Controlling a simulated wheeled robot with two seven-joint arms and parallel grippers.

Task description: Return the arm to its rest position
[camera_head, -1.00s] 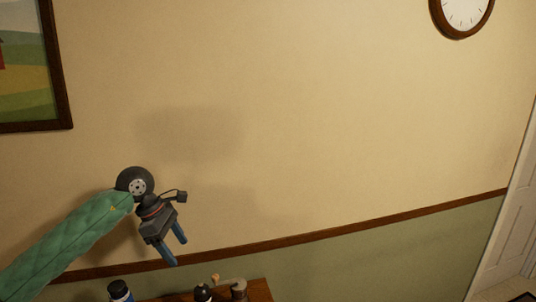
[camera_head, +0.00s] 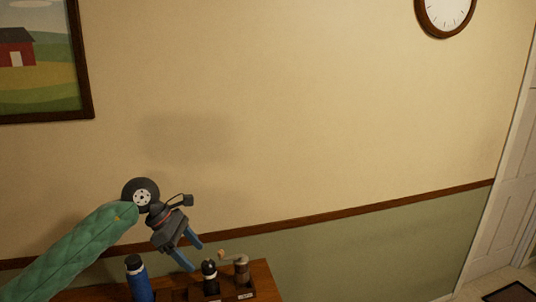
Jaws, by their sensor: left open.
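My left arm comes in from the lower left in a green quilted sleeve. Its left gripper (camera_head: 191,256) is open, with two blue fingers apart, pointing down and to the right. Nothing is between the fingers. In the picture it shows just above the items on the wooden surface and in front of the wall. My right gripper is not in view.
A wooden surface (camera_head: 263,280) at the bottom holds a blue bottle (camera_head: 139,282), a dark grinder (camera_head: 210,277) and a brown grinder (camera_head: 242,271). A framed picture (camera_head: 40,88) and a clock (camera_head: 445,14) hang on the wall. A door (camera_head: 497,210) stands at right.

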